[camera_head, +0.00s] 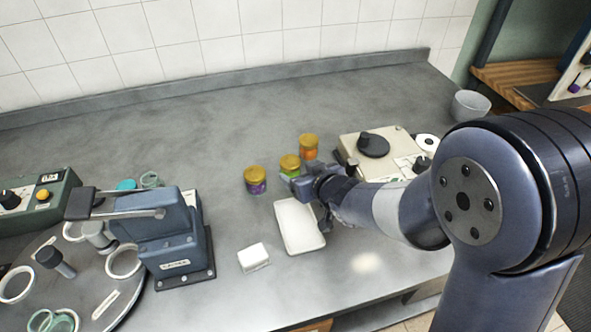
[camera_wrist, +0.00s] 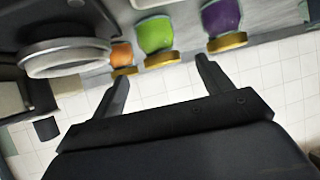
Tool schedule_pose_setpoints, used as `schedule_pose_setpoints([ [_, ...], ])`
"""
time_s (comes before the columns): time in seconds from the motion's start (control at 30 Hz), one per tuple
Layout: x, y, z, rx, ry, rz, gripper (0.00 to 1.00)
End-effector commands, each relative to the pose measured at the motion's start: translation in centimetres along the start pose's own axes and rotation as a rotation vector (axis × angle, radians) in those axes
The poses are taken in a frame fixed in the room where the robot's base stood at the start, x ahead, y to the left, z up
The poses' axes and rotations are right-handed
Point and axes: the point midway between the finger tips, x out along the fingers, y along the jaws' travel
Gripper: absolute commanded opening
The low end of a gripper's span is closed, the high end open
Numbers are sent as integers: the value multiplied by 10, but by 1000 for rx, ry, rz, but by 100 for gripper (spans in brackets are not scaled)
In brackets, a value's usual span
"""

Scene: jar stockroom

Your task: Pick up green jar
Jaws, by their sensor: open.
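The green jar (camera_head: 290,163) with a gold lid stands upright on the grey counter, between a purple jar (camera_head: 255,181) and an orange jar (camera_head: 309,146). My gripper (camera_head: 306,197) is just in front of the green jar, above the far part of a white tray, and hides part of the jar's lower body. In the wrist view the green jar (camera_wrist: 155,35) appears lid-down, beyond the gap between the open fingers (camera_wrist: 163,84). Nothing is between the fingers. The purple jar (camera_wrist: 220,17) is to its right and the orange jar (camera_wrist: 121,54) to its left.
The white tray (camera_head: 290,238) lies below my gripper, with a small white box (camera_head: 254,257) to its left. A cream scale-like device (camera_head: 365,146) stands close right of the jars. A blue-grey press (camera_head: 170,237) is at left. The counter behind the jars is clear.

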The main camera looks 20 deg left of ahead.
Motion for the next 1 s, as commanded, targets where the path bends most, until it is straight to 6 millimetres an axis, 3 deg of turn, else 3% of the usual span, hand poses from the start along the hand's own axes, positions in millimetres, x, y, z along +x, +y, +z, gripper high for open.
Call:
schedule_pose_setpoints([
  [0.13, 18, 0, 0, 0, -2, 1, 75],
  [0.37, 30, 1, 0, 1, -2, 2, 75],
  [0.7, 69, 0, -2, 1, -2, 1, 75],
  [1.0, 77, 0, -2, 1, -1, 2, 75],
])
